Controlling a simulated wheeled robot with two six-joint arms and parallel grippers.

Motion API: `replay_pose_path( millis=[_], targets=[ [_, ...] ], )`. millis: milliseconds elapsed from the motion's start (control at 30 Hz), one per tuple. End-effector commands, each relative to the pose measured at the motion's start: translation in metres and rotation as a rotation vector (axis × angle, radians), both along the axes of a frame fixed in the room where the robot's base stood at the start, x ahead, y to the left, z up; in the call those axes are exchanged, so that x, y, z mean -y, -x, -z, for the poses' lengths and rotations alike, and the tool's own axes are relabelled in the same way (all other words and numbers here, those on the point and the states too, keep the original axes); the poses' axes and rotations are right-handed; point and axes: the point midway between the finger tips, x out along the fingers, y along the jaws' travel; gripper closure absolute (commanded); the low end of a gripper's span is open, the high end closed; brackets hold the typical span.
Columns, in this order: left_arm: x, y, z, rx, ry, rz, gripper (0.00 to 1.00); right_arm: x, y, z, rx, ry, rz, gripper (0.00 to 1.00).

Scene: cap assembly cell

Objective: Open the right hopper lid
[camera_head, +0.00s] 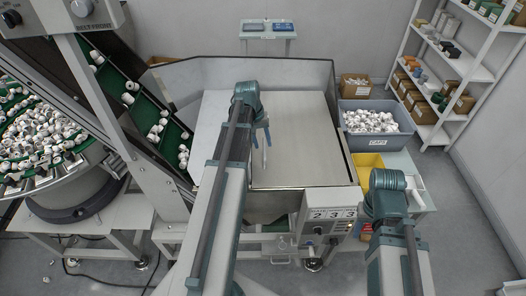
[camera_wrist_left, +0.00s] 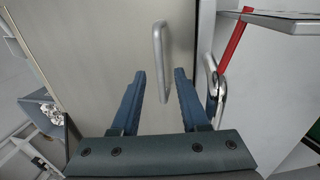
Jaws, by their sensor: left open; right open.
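The right hopper lid (camera_head: 300,140) is a flat steel panel lying shut on the hopper top in the head view. Its bar handle (camera_wrist_left: 157,60) stands upright in the left wrist view, just beyond and between my fingertips. My left gripper (camera_head: 262,130) is over the lid's left part. In the left wrist view the left gripper (camera_wrist_left: 160,78) is open, its two blue fingers apart, with nothing held. My right gripper's wrist (camera_head: 388,188) is at the hopper's front right corner, away from the lid; its fingers are mostly hidden.
A grey bin of white caps (camera_head: 371,122) stands right of the hopper, with a yellow bin (camera_head: 366,163) in front. A control box (camera_head: 330,214) is on the hopper front. A green conveyor (camera_head: 150,110) rises at left. In the left wrist view a red bar (camera_wrist_left: 233,45) lies right of the handle.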

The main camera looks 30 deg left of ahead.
Motion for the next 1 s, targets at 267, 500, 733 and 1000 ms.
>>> replay_pose_path(
  millis=[267, 500, 733, 1000],
  targets=[
    [0.0027, -0.0018, 0.0167, 0.0, 0.0, -0.001, 0.55, 0.0, 0.0, 0.0167, 0.0, 0.001, -0.003, 0.5],
    [0.0028, -0.0017, 0.0157, 0.0, 0.0, -0.001, 0.62, 0.0, 0.0, 0.0157, 0.0, 0.001, -0.003, 0.5],
    [0.0027, -0.0016, 0.0157, 0.0, 0.0, -0.001, 1.0, 0.0, 0.0, 0.0157, 0.0, 0.0, -0.002, 0.5],
    [0.0026, -0.0017, 0.0158, 0.0, 0.0, -0.001, 1.0, 0.0001, 0.0, 0.0158, 0.0, 0.0, -0.002, 0.5]
  ],
)
